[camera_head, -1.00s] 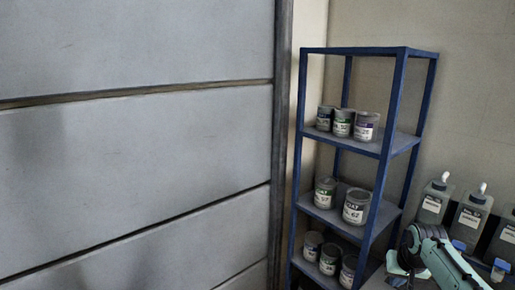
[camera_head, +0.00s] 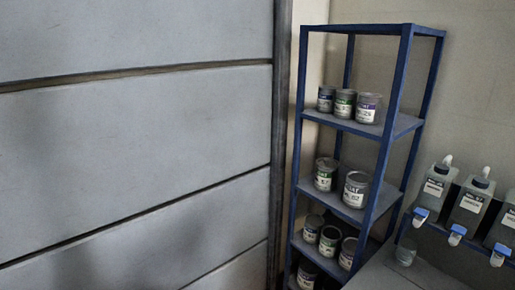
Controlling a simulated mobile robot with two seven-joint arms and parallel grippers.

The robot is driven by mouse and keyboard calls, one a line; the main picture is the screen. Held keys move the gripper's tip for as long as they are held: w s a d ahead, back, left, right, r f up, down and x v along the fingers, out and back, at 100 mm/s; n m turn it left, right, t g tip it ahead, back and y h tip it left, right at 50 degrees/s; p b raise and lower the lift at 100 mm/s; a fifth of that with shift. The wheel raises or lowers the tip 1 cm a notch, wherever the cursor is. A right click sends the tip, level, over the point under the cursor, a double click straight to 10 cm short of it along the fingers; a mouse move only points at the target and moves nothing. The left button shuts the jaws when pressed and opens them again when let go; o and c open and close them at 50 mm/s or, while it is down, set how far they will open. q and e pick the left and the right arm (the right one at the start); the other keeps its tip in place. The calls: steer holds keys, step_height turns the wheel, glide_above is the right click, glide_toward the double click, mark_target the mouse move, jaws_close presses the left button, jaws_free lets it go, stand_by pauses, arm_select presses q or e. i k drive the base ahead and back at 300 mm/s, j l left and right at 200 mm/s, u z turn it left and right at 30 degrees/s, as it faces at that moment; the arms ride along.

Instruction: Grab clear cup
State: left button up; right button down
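A small translucent cup (camera_head: 405,253) stands at the lower right, on a grey surface (camera_head: 385,276) below the leftmost dispenser bottle (camera_head: 435,186). It looks like the clear cup, though it is small and dim. Neither of my grippers shows in this view, so I cannot see whether they hold anything.
A blue shelf rack (camera_head: 385,150) holds several labelled cans, such as one on the middle level (camera_head: 356,190). More dispenser bottles with blue taps (camera_head: 457,235) line the right wall. A grey panelled wall (camera_head: 130,140) fills the left. The grey surface's visible front part is clear.

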mark_target(406, 252)
steer(key=z, duration=1.35)
steer(key=l, duration=0.35)
steer(key=l+u, duration=0.25)
steer(key=u, duration=0.15)
steer(key=i+l+u, duration=0.1)
steer(key=l+u, duration=0.2)
steer(key=u, duration=0.15)
